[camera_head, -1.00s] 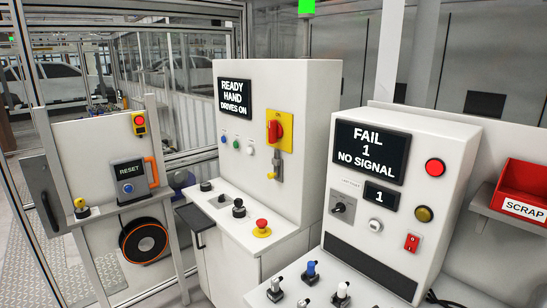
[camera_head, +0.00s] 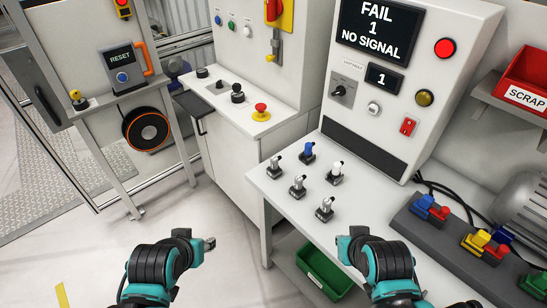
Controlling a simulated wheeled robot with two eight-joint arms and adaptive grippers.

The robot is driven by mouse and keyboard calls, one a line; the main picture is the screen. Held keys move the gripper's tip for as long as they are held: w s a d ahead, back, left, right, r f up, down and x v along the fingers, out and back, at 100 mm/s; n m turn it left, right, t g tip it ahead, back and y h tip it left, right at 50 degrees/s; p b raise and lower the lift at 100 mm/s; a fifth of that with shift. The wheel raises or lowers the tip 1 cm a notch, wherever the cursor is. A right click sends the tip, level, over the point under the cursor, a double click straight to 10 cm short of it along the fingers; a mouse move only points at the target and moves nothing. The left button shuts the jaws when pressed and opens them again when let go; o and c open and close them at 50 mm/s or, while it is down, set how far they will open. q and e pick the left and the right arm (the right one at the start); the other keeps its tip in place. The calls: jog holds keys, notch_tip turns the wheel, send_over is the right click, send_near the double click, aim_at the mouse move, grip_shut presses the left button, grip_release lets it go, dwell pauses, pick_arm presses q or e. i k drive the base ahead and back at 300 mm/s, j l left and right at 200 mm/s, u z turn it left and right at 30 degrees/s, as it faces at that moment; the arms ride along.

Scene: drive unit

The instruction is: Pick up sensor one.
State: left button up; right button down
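Several small sensors stand upright on the white bench (camera_head: 268,190) below the test panel: a blue-topped one (camera_head: 307,151), a white-topped one (camera_head: 335,173), and grey ones at the left (camera_head: 275,167), middle (camera_head: 298,186) and front (camera_head: 325,209). I can read no number on any, so I cannot tell which is sensor one. My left gripper (camera_head: 207,244) is over the floor, left of the bench and apart from it. My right gripper (camera_head: 344,241) is near the bench's front edge, below the front sensor in the picture. Neither visibly holds anything; their finger openings are too small to judge.
The test panel screen (camera_head: 375,30) reads "FAIL 1 NO SIGNAL"; a small display (camera_head: 382,78) reads "1". A grey block (camera_head: 450,238) with coloured connectors, a motor (camera_head: 525,205) and a red scrap bin (camera_head: 530,80) are at right. A green bin (camera_head: 325,271) sits below the bench.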

aim_at(274, 166)
jog(key=i+j+z, duration=0.25)
jog(key=i+j, duration=0.25)
jog(key=j, duration=0.15)
jog(key=i+j+z, duration=0.15)
jog(key=j, duration=0.2)
jog(key=i+j+z, duration=0.1)
jog(key=i+j, duration=0.15)
jog(key=j, duration=0.15)
